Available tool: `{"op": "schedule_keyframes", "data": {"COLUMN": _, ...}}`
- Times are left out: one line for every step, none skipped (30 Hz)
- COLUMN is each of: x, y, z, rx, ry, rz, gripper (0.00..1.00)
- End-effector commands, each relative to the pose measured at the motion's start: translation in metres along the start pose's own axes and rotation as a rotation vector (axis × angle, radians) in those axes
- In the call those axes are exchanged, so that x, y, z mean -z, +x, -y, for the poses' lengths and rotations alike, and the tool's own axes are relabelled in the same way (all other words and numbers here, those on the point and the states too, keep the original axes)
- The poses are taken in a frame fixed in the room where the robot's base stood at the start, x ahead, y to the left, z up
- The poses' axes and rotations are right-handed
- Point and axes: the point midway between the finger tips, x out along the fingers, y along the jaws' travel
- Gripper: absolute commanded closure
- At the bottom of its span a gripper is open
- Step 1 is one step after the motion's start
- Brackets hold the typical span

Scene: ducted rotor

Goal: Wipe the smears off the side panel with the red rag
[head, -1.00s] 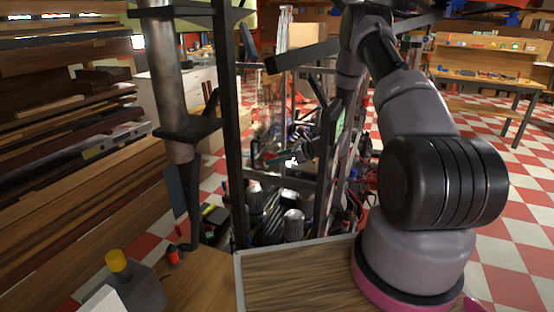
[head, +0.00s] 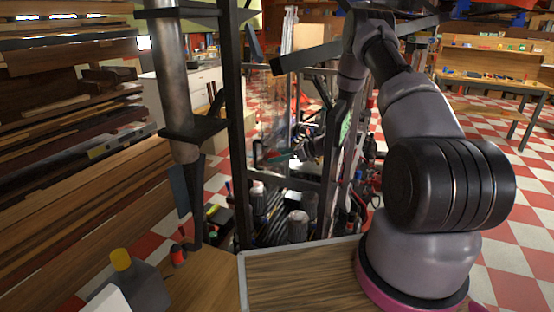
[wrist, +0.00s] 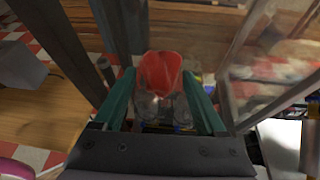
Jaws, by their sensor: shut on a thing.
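In the wrist view, my gripper (wrist: 161,88) has its two teal fingers on either side of the red rag (wrist: 160,70), which is bunched up between the fingertips. A clear side panel (wrist: 262,75) in a dark frame stands to the right of the rag, apart from it in the picture. I cannot tell smears on it from what shows through. In the head view, the clear panel (head: 277,105) shows faintly between dark posts. The rag cannot be made out there, and the gripper is hard to pick out among the clutter.
Dark frame posts (head: 235,130) stand close around my arm. A wooden-topped surface (head: 300,280) is in front, with a yellow-capped grey bottle (head: 138,280) at the left. Stacked boards (head: 80,150) fill the left side. Checkered floor (head: 505,225) is open at the right.

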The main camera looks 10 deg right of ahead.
Motion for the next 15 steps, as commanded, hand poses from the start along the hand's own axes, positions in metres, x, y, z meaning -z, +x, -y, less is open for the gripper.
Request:
{"op": "schedule_keyframes", "data": {"x": 0.0, "y": -0.001, "z": 0.005, "rx": 0.002, "ry": -0.002, "rz": 0.0, "gripper": 0.71}}
{"op": "schedule_keyframes", "data": {"x": 0.0, "y": -0.001, "z": 0.008, "rx": 0.002, "ry": -0.001, "rz": 0.0, "gripper": 0.71}}
{"op": "schedule_keyframes", "data": {"x": 0.0, "y": -0.001, "z": 0.011, "rx": 0.002, "ry": 0.0, "rz": 0.001, "gripper": 0.71}}
{"op": "schedule_keyframes", "data": {"x": -0.001, "y": -0.001, "z": 0.013, "rx": 0.002, "ry": -0.001, "rz": 0.0, "gripper": 0.71}}
{"op": "schedule_keyframes", "data": {"x": -0.001, "y": -0.002, "z": 0.015, "rx": 0.002, "ry": -0.001, "rz": 0.0, "gripper": 0.71}}
{"op": "schedule_keyframes", "data": {"x": -0.001, "y": -0.002, "z": 0.017, "rx": 0.001, "ry": -0.001, "rz": 0.0, "gripper": 0.71}}
{"op": "schedule_keyframes", "data": {"x": -0.001, "y": -0.002, "z": 0.018, "rx": 0.001, "ry": -0.001, "rz": 0.0, "gripper": 0.71}}
{"op": "schedule_keyframes", "data": {"x": -0.001, "y": -0.002, "z": 0.018, "rx": 0.001, "ry": -0.001, "rz": 0.0, "gripper": 0.71}}
{"op": "schedule_keyframes", "data": {"x": -0.001, "y": -0.002, "z": 0.019, "rx": 0.001, "ry": 0.0, "rz": 0.0, "gripper": 0.71}}
{"op": "schedule_keyframes", "data": {"x": -0.001, "y": -0.002, "z": 0.02, "rx": 0.001, "ry": 0.0, "rz": 0.0, "gripper": 0.71}}
{"op": "schedule_keyframes", "data": {"x": -0.001, "y": -0.002, "z": 0.021, "rx": 0.002, "ry": 0.0, "rz": 0.0, "gripper": 0.71}}
{"op": "schedule_keyframes", "data": {"x": -0.001, "y": -0.002, "z": 0.023, "rx": 0.002, "ry": 0.0, "rz": 0.0, "gripper": 0.71}}
{"op": "schedule_keyframes", "data": {"x": -0.002, "y": -0.002, "z": 0.025, "rx": 0.002, "ry": -0.001, "rz": 0.0, "gripper": 0.71}}
{"op": "schedule_keyframes", "data": {"x": -0.002, "y": -0.002, "z": 0.028, "rx": 0.002, "ry": -0.001, "rz": 0.0, "gripper": 0.71}}
{"op": "schedule_keyframes", "data": {"x": -0.002, "y": -0.001, "z": 0.032, "rx": 0.002, "ry": -0.002, "rz": 0.0, "gripper": 0.71}}
